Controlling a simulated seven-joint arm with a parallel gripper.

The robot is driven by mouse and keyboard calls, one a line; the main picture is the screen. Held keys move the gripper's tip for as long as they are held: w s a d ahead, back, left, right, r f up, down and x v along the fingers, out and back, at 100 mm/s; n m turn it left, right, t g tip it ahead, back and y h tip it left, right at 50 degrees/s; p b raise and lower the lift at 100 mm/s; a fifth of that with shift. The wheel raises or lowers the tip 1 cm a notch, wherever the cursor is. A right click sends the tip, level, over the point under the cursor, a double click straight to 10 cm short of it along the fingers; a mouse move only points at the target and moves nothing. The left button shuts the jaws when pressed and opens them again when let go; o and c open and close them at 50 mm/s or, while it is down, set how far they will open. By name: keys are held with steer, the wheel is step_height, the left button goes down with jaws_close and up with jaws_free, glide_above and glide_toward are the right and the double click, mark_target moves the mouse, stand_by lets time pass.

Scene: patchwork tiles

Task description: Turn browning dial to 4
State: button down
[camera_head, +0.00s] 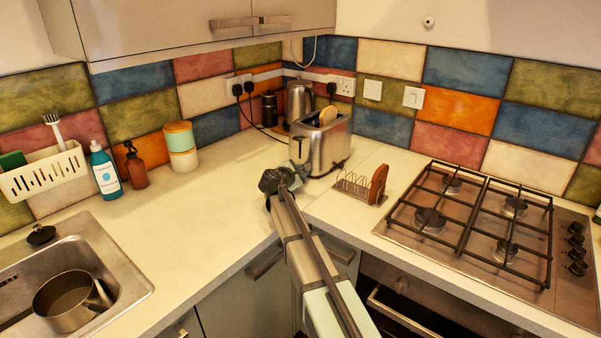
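The silver toaster (333,146) stands on the worktop in the back corner, with a slice of bread (328,115) showing at its top. My arm reaches up from the lower middle, and my gripper (298,168) is at the toaster's lower left front end. It looks very close to the toaster or touching it; I cannot tell which. The browning dial cannot be made out; the gripper and arm cover part of that end. The fingers are too small and too overlapped to tell whether they are open or shut.
A toast rack (352,187) with a brown slice (378,184) stands right of my gripper, before the gas hob (470,225). A kettle (299,100) is behind the toaster. Worktop left of my gripper is clear up to the canister (181,147) and bottles.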

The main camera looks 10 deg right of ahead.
steer(key=shift+s+d+f+m+t+y, duration=0.15)
steer(key=shift+m+t, duration=0.2)
steer(key=shift+m, duration=0.45)
steer(key=shift+r+m+t+y, duration=0.15)
steer(key=shift+m+t, duration=0.2)
steer(key=shift+m, duration=0.45)
steer(key=shift+f, duration=0.1)
steer(key=c, duration=1)
jaws_free()
steer(key=shift+o, duration=0.2)
steer(key=v, duration=1.3)
steer(key=shift+s, duration=0.35)
